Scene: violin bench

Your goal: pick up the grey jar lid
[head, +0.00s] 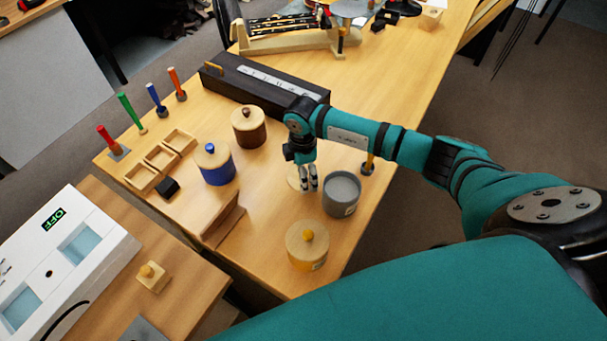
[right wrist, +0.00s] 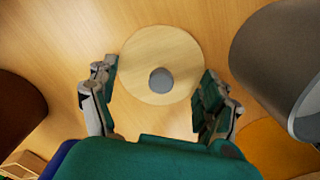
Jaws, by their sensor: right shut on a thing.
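The grey jar lid (right wrist: 148,50) is a round pale wooden disc with a grey knob. In the right wrist view it lies between the two fingers of my right gripper (right wrist: 160,76), which is shut on it at its rim. In the head view my right gripper (head: 308,180) points down and hides most of the lid (head: 293,183). I cannot tell whether the lid is clear of the table. The open grey jar (head: 341,208) stands just right of the gripper and shows at the right of the wrist view (right wrist: 262,55). My left gripper is out of view.
Lidded jars stand around: brown (head: 249,133), blue (head: 216,171) and yellow-knobbed (head: 307,256). A dark long case (head: 240,80) lies behind the gripper. A wooden block (head: 220,220) and small trays (head: 160,158) are to the left. The table (head: 385,90) has free room at the back right.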

